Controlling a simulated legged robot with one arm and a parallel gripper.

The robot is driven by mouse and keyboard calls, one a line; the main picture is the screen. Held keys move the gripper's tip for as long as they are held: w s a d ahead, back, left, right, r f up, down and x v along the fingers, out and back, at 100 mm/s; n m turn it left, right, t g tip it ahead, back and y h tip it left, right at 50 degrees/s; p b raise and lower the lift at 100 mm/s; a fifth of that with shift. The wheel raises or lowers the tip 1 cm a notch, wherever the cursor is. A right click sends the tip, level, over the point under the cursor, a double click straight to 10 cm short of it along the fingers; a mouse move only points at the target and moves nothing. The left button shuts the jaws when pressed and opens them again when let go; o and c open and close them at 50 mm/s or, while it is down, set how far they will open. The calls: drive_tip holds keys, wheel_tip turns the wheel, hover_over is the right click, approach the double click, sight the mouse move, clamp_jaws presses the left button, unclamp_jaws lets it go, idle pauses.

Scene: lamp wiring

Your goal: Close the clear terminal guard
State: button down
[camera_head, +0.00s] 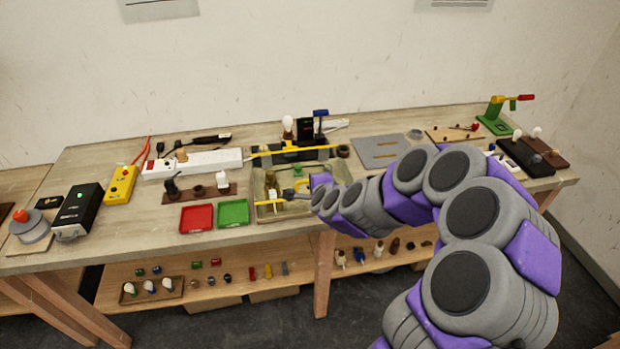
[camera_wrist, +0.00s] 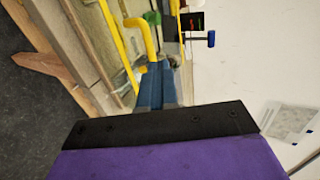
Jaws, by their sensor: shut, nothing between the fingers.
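A shallow pale tray-like fixture (camera_head: 262,213) sits at the middle of the bench with small brass and white parts in it. My gripper (camera_head: 288,194) is low over this fixture, beside a short yellow bar (camera_head: 268,202). In the wrist view my blue fingers (camera_wrist: 152,87) are together and empty, close to a bent yellow handle (camera_wrist: 143,35). Whether the fingertips touch the handle cannot be told. My arm hides the right part of the fixture.
A long yellow bar (camera_head: 295,151) lies behind the fixture. Red (camera_head: 196,218) and green (camera_head: 233,212) trays stand to its left, with a white power strip (camera_head: 200,161) behind. A grey plate (camera_head: 380,149) lies to the right. A lower shelf holds small parts.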

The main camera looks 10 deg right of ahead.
drive_tip(key=s+a+r+n+g+y+b, duration=0.1)
drive_tip(key=s+a+n+g+y+b, duration=0.2)
drive_tip(key=s+n, duration=0.5)
drive_tip(key=s+a+r+n+g+b, duration=0.1)
drive_tip(key=s+a+r+n+g, duration=0.3)
drive_tip(key=s, duration=0.9)
drive_tip(key=s+d+n+g+h, duration=0.1)
drive_tip(key=s+d+n+g, duration=0.2)
drive_tip(key=s, duration=0.9)
drive_tip(key=s+d+n+g+h, duration=0.2)
drive_tip(key=s+d+n+g, duration=0.1)
drive_tip(key=s, duration=0.9)
drive_tip(key=shift+s+d+f+g, duration=0.2)
drive_tip(key=shift+d+g, duration=0.2)
drive_tip(key=shift+g, duration=0.1)
